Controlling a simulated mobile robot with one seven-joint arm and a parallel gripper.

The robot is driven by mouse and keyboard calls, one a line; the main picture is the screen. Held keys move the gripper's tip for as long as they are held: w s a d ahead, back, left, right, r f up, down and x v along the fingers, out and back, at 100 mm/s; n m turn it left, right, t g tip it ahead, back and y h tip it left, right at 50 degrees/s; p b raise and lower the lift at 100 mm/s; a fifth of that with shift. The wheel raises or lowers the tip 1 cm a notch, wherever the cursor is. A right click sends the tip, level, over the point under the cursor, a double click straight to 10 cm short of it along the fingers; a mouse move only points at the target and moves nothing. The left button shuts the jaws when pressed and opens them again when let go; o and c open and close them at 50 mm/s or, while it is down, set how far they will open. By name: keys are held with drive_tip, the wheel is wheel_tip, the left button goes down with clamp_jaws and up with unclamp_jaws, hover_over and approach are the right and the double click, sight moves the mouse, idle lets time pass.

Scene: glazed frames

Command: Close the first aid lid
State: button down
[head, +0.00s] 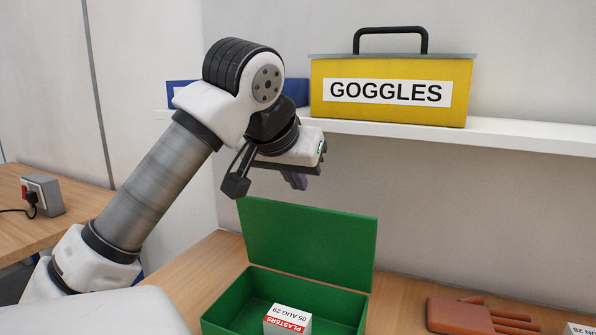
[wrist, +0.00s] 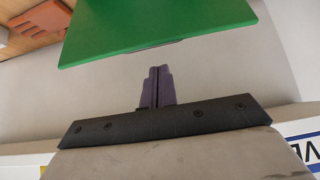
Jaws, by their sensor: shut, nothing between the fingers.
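The green first aid box (head: 221,312) stands on the wooden table with its lid (head: 310,243) raised upright at the back. A white and red plasters box (head: 287,320) sits inside it. My gripper (head: 296,181) is above the lid's top edge, toward its left half, apart from it. In the wrist view the fingers (wrist: 157,75) are together and empty. The green lid (wrist: 155,30) fills the upper part of that view, with its edge just beyond the fingertips. The box's front is cut off by the head view's lower edge.
A yellow goggles box (head: 390,112) with a black handle stands on a white shelf (head: 530,137) behind my gripper. A blue box (head: 180,92) is partly hidden behind my arm. A grey switch box (head: 44,194) is far left.

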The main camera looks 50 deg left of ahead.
sight(307, 237)
drive_tip(key=x, duration=0.6)
drive_tip(key=shift+w+f, duration=0.1)
drive_tip(key=shift+d+f, duration=0.1)
drive_tip(key=shift+d, duration=0.05)
drive_tip(key=shift+d, duration=0.1)
drive_tip(key=shift+s+d+t+b, duration=0.1)
drive_tip(key=shift+s+t+b, duration=0.25)
drive_tip(key=shift+b, duration=0.3)
